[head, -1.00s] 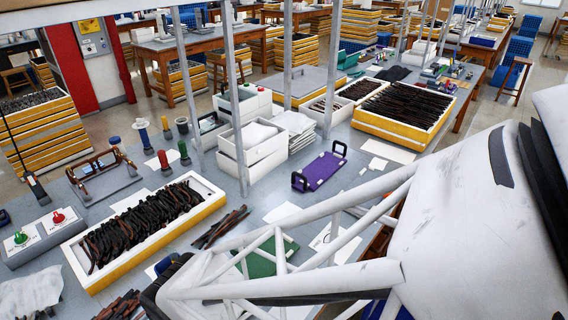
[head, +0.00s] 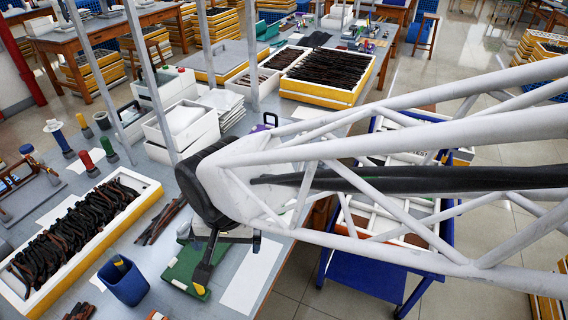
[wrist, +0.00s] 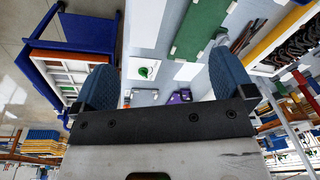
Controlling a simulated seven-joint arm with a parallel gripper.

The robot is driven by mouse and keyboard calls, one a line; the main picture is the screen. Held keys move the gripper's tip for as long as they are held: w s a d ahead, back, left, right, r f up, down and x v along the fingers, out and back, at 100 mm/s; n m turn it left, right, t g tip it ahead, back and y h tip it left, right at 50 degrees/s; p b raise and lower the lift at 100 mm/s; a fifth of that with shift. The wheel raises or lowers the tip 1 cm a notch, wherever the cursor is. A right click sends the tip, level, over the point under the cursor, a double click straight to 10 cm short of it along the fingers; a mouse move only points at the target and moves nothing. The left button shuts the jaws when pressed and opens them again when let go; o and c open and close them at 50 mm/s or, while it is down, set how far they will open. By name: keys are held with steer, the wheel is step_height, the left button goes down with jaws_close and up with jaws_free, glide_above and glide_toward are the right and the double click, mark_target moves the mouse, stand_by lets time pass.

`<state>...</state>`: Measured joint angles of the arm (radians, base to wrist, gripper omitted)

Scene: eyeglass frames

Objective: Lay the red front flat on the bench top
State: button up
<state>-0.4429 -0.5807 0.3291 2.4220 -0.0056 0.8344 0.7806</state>
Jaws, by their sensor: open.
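I cannot make out the red front for certain in either current view. My gripper (head: 230,259) hangs over the bench top (head: 190,222), near its right edge and beside the green mat (head: 190,268). The arm and wrist hide part of the bench behind it. In the wrist view my gripper (wrist: 164,78) shows two dark blue fingers spread wide apart, with nothing held between them. Between them lie bare bench and a white card with a green mark (wrist: 147,70). The green mat also shows in the wrist view (wrist: 199,27).
A yellow-sided tray of dark frames (head: 80,230) and a blue bin (head: 124,284) stand left of the mat. Loose dark pieces (head: 160,220) lie between. White boxes (head: 185,125) stand farther back. A blue cart (head: 375,270) is beyond the bench's right edge.

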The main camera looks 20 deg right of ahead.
steer(key=s+d+r+n, duration=0.1)
steer(key=d+r, duration=0.3)
steer(key=d, duration=0.3)
steer(key=d+r+n+t, duration=0.1)
steer(key=d+r, duration=0.3)
steer(key=d, duration=0.4)
steer(key=shift+s+n+h, duration=0.35)
steer(key=shift+n+h, duration=0.05)
steer(key=shift+n, duration=0.4)
